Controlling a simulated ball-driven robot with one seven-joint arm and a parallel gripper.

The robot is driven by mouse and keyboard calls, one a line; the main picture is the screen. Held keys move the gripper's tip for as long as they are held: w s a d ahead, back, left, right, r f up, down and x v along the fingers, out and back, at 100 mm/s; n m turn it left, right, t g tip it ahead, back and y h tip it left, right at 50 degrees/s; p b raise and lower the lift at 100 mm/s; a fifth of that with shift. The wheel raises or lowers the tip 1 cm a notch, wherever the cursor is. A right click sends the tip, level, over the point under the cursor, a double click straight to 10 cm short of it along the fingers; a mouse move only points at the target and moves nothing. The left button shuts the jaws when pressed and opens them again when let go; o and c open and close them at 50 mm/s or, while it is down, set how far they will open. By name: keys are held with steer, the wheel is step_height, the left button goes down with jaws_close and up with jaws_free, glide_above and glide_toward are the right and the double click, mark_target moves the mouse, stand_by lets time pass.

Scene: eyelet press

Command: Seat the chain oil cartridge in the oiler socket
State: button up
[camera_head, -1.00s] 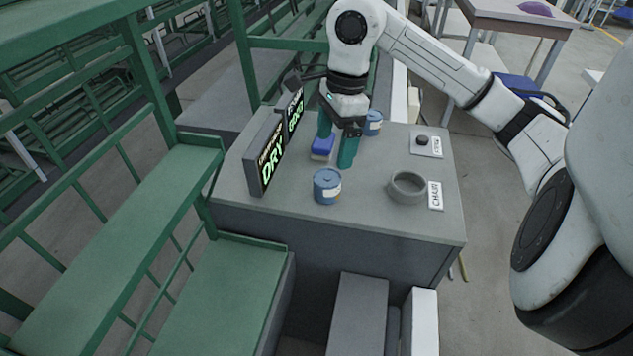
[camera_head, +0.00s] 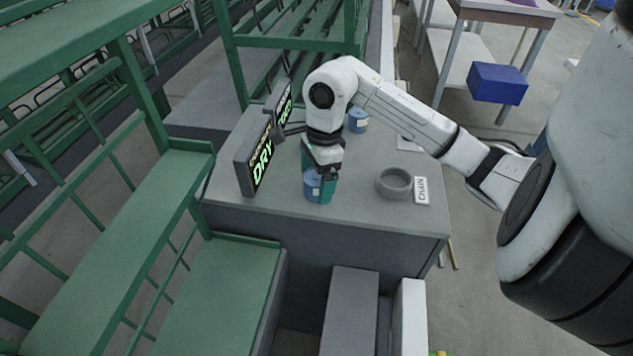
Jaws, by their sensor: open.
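A blue can-shaped cartridge with a pale label (camera_head: 312,186) stands upright near the front of the grey bench; its label text is too small to read. My gripper (camera_head: 316,180) is open and lowered over it, one teal finger at its right side, the other mostly hidden. I cannot tell whether the fingers touch it. A second, similar blue can (camera_head: 358,121) stands farther back. The grey ring-shaped socket (camera_head: 394,183), with a CHAIN plate (camera_head: 422,190) beside it, is to the right of my gripper and looks empty.
A display reading DRY (camera_head: 262,163) stands at the bench's left edge, close to my gripper. A second socket plate (camera_head: 408,144) at the back right is mostly hidden by my arm. The bench top (camera_head: 352,205) between cartridge and ring is clear. Green benches (camera_head: 215,300) stand left.

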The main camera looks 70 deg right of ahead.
steer(key=c, duration=1.2)
steer(key=shift+r, duration=0.15)
